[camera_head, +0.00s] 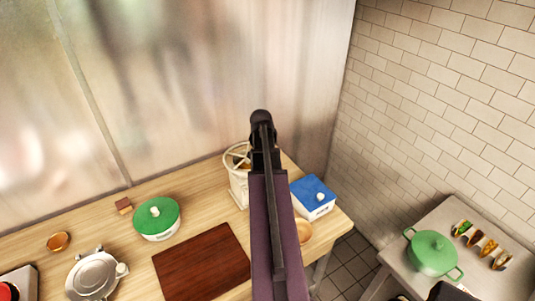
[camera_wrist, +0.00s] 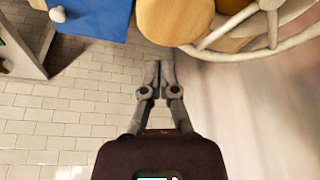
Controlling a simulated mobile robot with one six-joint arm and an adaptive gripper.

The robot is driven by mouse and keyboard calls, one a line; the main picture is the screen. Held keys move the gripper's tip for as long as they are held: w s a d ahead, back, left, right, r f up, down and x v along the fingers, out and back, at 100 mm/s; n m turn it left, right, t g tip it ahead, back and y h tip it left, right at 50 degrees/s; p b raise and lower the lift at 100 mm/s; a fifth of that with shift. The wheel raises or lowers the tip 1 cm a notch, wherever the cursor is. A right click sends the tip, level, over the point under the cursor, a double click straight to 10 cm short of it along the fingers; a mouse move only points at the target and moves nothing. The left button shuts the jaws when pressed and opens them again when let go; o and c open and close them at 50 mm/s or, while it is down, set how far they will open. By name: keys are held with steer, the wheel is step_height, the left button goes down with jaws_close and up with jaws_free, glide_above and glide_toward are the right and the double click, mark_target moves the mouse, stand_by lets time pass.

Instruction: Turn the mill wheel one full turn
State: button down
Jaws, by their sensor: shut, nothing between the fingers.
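The mill (camera_head: 238,186) is a cream-coloured body standing on the wooden counter near the back wall. Its spoked mill wheel (camera_head: 231,157) is partly hidden behind my arm in the head view. In the wrist view the cream rim and spokes of the wheel (camera_wrist: 272,32) fill the upper right. My gripper (camera_wrist: 160,68) is shut and empty, its fingertips together a little to the left of and below the wheel in that view, with a visible gap. The fingers are hidden by my arm in the head view.
A blue-lidded box (camera_head: 313,195) stands right of the mill; a tan bowl (camera_head: 303,231) is near it. A dark red board (camera_head: 203,263) and a green-lidded pot (camera_head: 157,217) lie left. A round wooden piece (camera_wrist: 175,20) is close to the fingertips. A tiled wall (camera_head: 440,90) bounds the right.

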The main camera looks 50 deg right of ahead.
steer(key=p+v, duration=0.8)
steer(key=v, duration=0.1)
steer(key=shift+w, duration=0.2)
steer(key=shift+a+r, duration=0.1)
steer(key=shift+a, duration=0.05)
stand_by(0.7)
steer(key=w+a+f+n+y+b, duration=0.1)
steer(key=w+a+f+n+b, duration=0.3)
steer(key=a, duration=0.4)
steer(key=w+a+f+n+b, duration=0.2)
steer(key=a+f+b, duration=0.3)
steer(key=a, duration=0.4)
steer(key=w+a+f+n+y+b, duration=0.1)
steer(key=w+a+f+n+b, duration=0.3)
steer(key=a, duration=0.4)
steer(key=s+a+f+n+y+b, duration=0.1)
steer(key=a+f+n+b, duration=0.3)
steer(key=a, duration=0.8)
steer(key=s+a+f+n+b, duration=0.1)
steer(key=a+f+n+b, duration=0.3)
steer(key=a+f+b, duration=0.4)
steer(key=a, duration=0.4)
steer(key=shift+s+a+f+y, duration=0.2)
steer(key=shift+s+f+y, duration=0.05)
steer(key=shift+f+y, duration=0.15)
